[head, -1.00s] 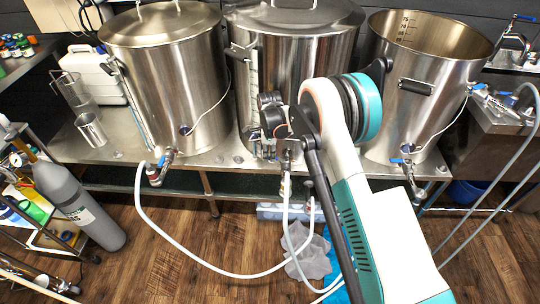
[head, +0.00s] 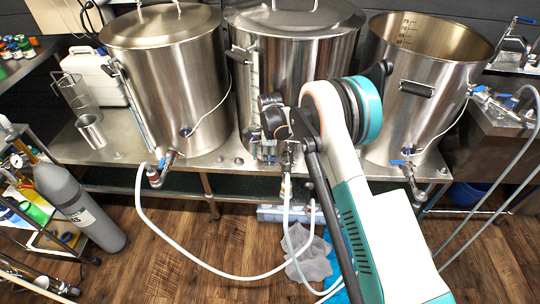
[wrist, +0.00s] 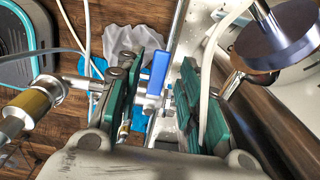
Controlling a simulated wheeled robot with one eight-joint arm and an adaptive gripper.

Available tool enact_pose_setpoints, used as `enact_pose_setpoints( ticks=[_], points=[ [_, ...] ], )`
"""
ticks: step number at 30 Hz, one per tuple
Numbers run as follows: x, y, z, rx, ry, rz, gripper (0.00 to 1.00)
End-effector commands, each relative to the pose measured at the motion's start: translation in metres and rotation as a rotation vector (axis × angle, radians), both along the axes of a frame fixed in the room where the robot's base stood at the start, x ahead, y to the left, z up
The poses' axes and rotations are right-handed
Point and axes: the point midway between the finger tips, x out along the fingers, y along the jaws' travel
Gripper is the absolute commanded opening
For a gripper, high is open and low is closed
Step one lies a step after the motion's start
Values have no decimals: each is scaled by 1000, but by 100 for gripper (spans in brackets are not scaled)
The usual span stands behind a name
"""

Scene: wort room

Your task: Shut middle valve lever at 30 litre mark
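The middle kettle (head: 290,45), a lidded steel pot, stands on the bench in the head view, with a sight tube (head: 253,85) on its front left. Its litre marks and liquid level are too small to read. In the wrist view the blue valve lever (wrist: 160,70) lies between the two green-padded fingers of my gripper (wrist: 156,92). The gripper is open, with visible gaps on both sides of the lever. In the head view my arm and wrist hide much of the middle valve and the fingers.
White hoses (head: 213,262) run from the valves over the wooden floor. A lidded left kettle (head: 165,75) and an open right kettle (head: 420,80) stand on either side. A grey gas cylinder (head: 78,205) stands at the left. A crumpled cloth (head: 308,258) lies below the bench.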

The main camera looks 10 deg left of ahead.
Motion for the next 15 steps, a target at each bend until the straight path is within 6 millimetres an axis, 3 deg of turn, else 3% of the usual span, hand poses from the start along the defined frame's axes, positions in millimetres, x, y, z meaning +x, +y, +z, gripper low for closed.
enact_pose_setpoints(
  ticks=[5, 15],
  points=[
    [0, 0, 13, 0, 0, 0, 35],
    [0, 0, 79, 0, 0, 0, 35]
  ],
)
